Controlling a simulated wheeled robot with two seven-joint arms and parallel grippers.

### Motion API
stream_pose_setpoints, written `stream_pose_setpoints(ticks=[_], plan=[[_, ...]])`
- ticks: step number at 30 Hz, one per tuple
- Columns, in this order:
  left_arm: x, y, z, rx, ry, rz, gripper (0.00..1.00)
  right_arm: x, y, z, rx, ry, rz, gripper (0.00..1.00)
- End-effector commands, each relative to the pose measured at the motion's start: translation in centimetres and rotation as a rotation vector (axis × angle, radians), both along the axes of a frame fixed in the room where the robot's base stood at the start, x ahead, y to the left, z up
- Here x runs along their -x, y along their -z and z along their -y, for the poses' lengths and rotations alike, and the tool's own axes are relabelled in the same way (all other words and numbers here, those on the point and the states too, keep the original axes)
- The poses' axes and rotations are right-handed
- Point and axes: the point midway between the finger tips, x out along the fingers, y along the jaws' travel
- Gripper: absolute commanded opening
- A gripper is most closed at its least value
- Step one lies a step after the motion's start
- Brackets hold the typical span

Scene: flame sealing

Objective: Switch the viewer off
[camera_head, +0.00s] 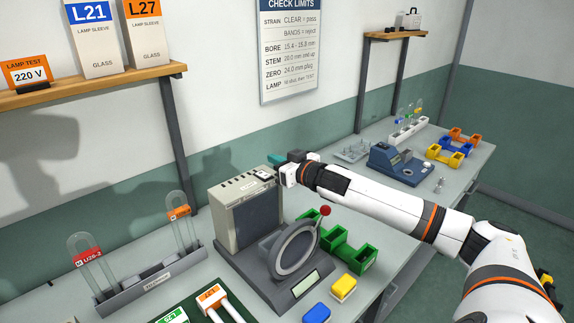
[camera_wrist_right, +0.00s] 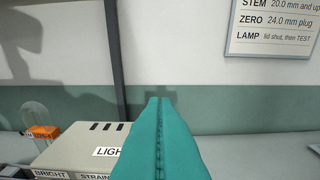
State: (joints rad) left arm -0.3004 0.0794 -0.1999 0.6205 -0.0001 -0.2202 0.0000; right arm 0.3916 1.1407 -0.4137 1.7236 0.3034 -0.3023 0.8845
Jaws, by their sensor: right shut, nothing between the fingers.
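The viewer (camera_head: 232,215) is a beige box with a grey front panel, standing on a dark base behind a grey ring. Its top has dark slots and a small light-coloured part near the right end. In the right wrist view the viewer's top (camera_wrist_right: 85,143) shows a "LIGHT" label, with "BRIGHT" and "STRAIN" labels along its edge. My right gripper (camera_head: 276,159) has teal fingers, shut and empty, just above and behind the viewer's right end. The fingers (camera_wrist_right: 158,135) hide part of the viewer's right side in the wrist view. My left gripper is not in view.
A red-knobbed lever (camera_head: 325,211) rises beside the ring. Green bins (camera_head: 350,250) stand right of the viewer, and a rack (camera_head: 150,286) with glass tubes stands left. A blue device (camera_head: 395,165) sits farther back. A wall shelf (camera_head: 90,86) hangs at upper left.

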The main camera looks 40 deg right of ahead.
Motion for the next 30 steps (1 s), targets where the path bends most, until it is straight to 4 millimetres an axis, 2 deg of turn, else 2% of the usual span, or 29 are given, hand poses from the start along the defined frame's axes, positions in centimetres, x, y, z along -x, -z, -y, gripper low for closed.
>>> stream_pose_setpoints(ticks=[1, 3, 10, 30], plan=[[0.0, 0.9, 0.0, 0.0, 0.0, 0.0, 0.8, 1.0, 0.3, 0.2, 0.005, 0.0, -0.004, 0.0], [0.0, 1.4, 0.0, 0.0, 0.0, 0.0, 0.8, 2.0, -0.2, 0.1, 0.007, -0.002, -0.003, 0.0], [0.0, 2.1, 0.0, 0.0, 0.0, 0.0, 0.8, 3.6, -1.1, 0.3, 0.002, 0.001, -0.003, 0.0], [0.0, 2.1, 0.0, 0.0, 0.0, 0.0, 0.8, 4.0, -1.5, 0.3, 0.0, 0.0, 0.0, 0.0]])
